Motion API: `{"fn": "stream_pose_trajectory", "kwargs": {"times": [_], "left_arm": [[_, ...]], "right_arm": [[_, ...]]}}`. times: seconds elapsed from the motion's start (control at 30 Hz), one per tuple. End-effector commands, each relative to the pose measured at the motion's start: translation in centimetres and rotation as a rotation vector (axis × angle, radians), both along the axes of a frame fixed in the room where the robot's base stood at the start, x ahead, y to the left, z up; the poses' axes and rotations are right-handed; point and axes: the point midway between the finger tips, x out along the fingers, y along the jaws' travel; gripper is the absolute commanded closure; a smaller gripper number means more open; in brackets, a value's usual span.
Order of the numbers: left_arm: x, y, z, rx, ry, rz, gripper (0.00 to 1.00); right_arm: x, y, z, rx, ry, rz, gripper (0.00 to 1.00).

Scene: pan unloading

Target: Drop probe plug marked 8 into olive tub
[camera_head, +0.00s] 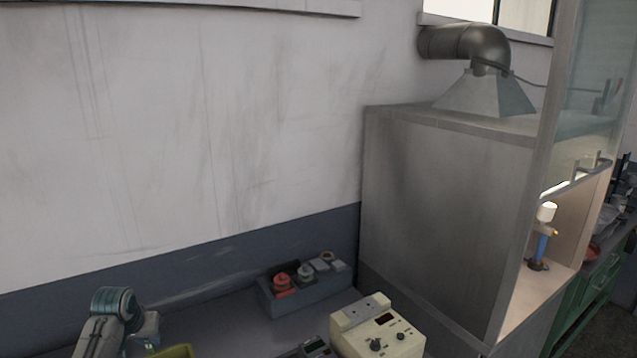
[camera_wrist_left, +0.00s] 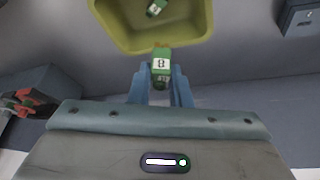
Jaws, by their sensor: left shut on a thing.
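My left gripper (camera_wrist_left: 161,80) has blue fingers and is shut on a green plug with a white label marked 8 (camera_wrist_left: 161,64). The plug's far end reaches close to the near rim of the olive tub (camera_wrist_left: 125,36), which is at the top of the left wrist view. Another green piece with a white label (camera_wrist_left: 156,8) lies inside the tub. In the head view, my left arm is at the lower left, its fingers hard to make out, and only a bit of the tub (camera_head: 178,351) shows at the bottom edge. My right gripper is not in view.
A grey bin (camera_head: 295,303) with red and grey parts stands against the wall. A beige instrument with knobs (camera_head: 382,345) and a small dark device (camera_head: 317,347) are in front of it. A large grey fume hood (camera_head: 440,200) stands on the right.

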Motion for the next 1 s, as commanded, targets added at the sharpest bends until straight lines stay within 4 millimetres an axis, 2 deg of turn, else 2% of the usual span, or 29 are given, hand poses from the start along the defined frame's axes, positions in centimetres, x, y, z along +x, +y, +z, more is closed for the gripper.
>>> {"fn": "stream_pose_trajectory", "kwargs": {"times": [0.1, 0.3, 0.63, 0.67, 0.77, 1.0], "left_arm": [[-0.1, 0.0, -1.5, 0.0, 0.003, 0.0, 1.0], [0.0, -0.1, -2.8, -0.001, 0.001, -0.001, 1.0], [0.0, 0.0, -3.0, -0.001, 0.0, -0.001, 1.0], [0.0, 0.0, -3.0, -0.001, 0.0, -0.001, 0.77], [0.0, 0.0, -3.0, 0.0, 0.0, -0.001, 0.57], [0.0, 0.0, -3.0, 0.0, 0.0, -0.001, 0.57]], "right_arm": [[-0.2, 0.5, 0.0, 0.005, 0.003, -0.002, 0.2], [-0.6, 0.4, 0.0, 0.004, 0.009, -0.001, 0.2], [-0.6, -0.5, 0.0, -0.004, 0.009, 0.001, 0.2], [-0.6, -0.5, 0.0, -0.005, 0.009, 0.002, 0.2], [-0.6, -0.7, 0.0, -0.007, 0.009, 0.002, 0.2], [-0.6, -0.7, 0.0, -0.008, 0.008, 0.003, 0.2]]}}
